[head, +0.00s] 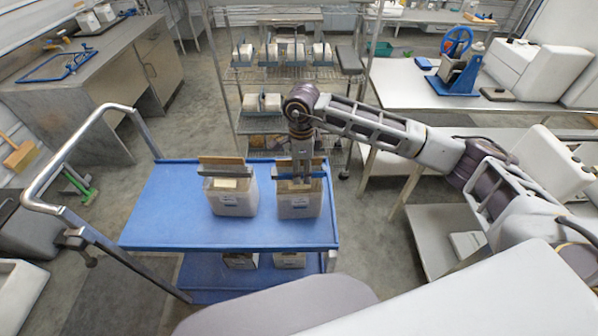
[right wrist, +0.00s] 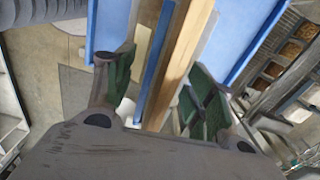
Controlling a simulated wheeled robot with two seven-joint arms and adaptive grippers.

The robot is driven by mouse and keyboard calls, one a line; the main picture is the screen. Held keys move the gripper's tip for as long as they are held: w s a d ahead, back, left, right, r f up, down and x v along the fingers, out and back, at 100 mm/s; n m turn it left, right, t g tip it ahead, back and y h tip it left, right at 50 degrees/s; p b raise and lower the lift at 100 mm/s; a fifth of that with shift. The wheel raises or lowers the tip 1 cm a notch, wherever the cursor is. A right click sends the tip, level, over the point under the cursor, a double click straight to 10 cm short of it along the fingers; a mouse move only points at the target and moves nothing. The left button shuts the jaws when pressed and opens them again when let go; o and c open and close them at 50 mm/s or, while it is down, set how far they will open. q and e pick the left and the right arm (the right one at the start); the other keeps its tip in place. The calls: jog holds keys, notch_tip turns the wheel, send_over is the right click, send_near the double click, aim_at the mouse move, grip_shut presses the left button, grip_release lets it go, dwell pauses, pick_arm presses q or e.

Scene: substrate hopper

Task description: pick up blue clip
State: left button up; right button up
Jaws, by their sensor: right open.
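The blue clip (head: 314,168) is a narrow blue bar lying along the top of the right white container (head: 300,207), beside a wooden board. In the right wrist view the blue clip (right wrist: 152,65) runs along the left side of the wooden board (right wrist: 182,62). My right gripper (head: 301,181) points down over this container, and its fingers partly hide the clip. In the right wrist view its green-padded fingers (right wrist: 160,88) are apart, one on each side of the clip and board, with gaps visible.
A second white container (head: 232,202) with a board and grey bar stands close to the left on the blue cart (head: 160,215). The cart's left top is clear. A metal handle rises at left. A wire shelf (head: 285,90) with more containers stands behind.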

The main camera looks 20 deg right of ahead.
jog(key=shift+c, duration=0.4)
jog(key=c, duration=1)
jog(key=shift+r, duration=0.1)
jog(key=shift+r+b, duration=1.2)
jog(key=shift+r, duration=3.75)
jog(key=shift+r, duration=0.2)
notch_tip(320, 180, up, 7)
jog(key=p, duration=0.3)
jog(key=shift+f, duration=0.2)
